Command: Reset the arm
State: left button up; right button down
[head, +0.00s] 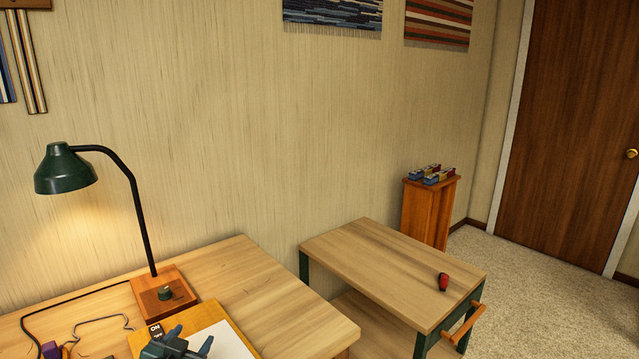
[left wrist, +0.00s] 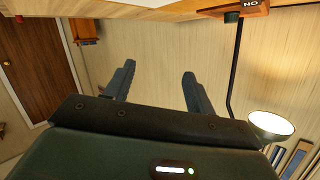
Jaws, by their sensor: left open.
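My left gripper (head: 190,340) shows at the bottom left of the head view, in front of a white sheet on a board. In the left wrist view its two dark fingers (left wrist: 158,72) are spread apart with nothing between them. The wall shows behind the gap. Most of my left arm is outside the head view. My right gripper shows in neither view.
A green lamp (head: 66,170) stands on the wooden table (head: 285,300) close to my left gripper. A wooden cart (head: 385,265) with a small red object (head: 443,281) stands to the right. A small cabinet (head: 428,215) and a door (head: 570,130) are farther back.

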pick_arm(q)
jog(key=s+d+f+g+h, duration=0.1)
jog(key=s+d+f, duration=0.2)
jog(key=s, duration=0.6)
jog(key=s+d+f+g+h, duration=0.1)
jog(key=s+d+f, duration=0.3)
jog(key=s, duration=0.6)
jog(key=s+d+f+g, duration=0.2)
jog(key=s+d, duration=0.3)
jog(key=s, duration=0.4)
jog(key=shift+s+d+f+n+h, duration=0.3)
jog(key=shift+f+n+h, duration=0.1)
jog(key=shift+f, duration=0.5)
